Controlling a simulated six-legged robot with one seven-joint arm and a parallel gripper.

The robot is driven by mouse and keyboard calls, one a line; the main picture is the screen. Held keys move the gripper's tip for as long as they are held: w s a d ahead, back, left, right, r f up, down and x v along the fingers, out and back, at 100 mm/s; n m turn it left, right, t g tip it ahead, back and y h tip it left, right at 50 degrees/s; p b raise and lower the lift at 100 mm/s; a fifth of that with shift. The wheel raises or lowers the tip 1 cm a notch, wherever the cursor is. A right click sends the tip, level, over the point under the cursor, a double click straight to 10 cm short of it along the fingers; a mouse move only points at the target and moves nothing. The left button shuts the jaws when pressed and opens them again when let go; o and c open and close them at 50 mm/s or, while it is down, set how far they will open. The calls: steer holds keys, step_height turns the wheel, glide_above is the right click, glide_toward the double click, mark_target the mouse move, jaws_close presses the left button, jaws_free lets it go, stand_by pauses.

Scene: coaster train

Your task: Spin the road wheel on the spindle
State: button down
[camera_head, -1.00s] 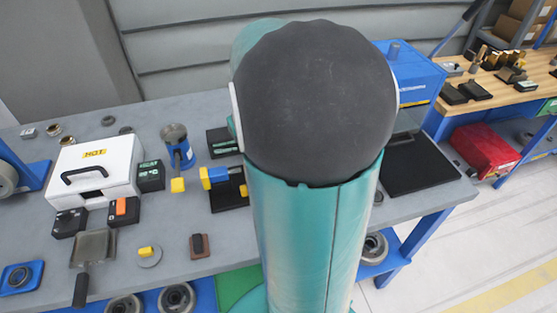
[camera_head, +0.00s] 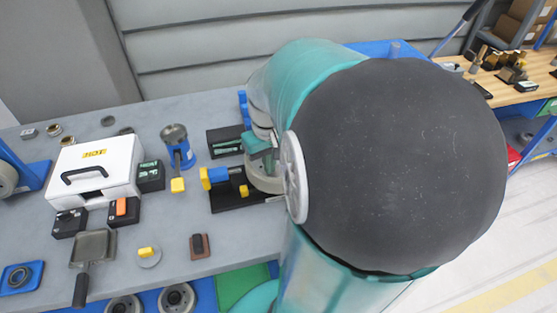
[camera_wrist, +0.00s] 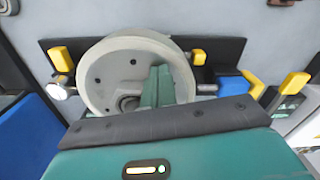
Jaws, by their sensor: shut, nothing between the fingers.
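The road wheel is a pale grey disc with small holes around its face; it fills the upper middle of the wrist view (camera_wrist: 112,72). It sits at a black stand (camera_wrist: 226,50). In the head view the wheel (camera_head: 268,184) is partly hidden by my arm. My gripper (camera_wrist: 158,74) is shut and empty, its teal fingers over the right half of the wheel's face, beside the hub. Contact cannot be told. The spindle is mostly hidden by the fingers and wheel.
Yellow knobs (camera_wrist: 61,59) and a blue part (camera_wrist: 232,86) flank the wheel. On the bench to the left are a blue cylindrical device (camera_head: 179,150), a white HOT case (camera_head: 95,170) and a pan (camera_head: 92,245).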

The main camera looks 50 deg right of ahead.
steer(key=shift+s+d+r, duration=0.1)
steer(key=shift+s+d, duration=0.35)
steer(key=shift+s, duration=0.2)
steer(key=shift+s+d+r, duration=0.1)
steer(key=shift+s+d, duration=0.35)
steer(key=shift+s, duration=0.2)
steer(key=shift+s+d+f, duration=0.1)
steer(key=shift+s+d, duration=0.25)
steer(key=shift+d, duration=0.35)
steer(key=shift+s+d+f, duration=0.1)
steer(key=shift+s+d, duration=0.2)
steer(key=shift+d, duration=0.35)
steer(key=shift+d+f, duration=0.2)
steer(key=shift+d, duration=1.25)
steer(key=shift+w+d, duration=0.4)
steer(key=shift+d, duration=0.25)
steer(key=shift+w+d, duration=0.4)
steer(key=shift+d, duration=0.2)
steer(key=shift+r, duration=0.1)
steer(key=shift+d+r, duration=0.1)
steer(key=shift+r, duration=2.95)
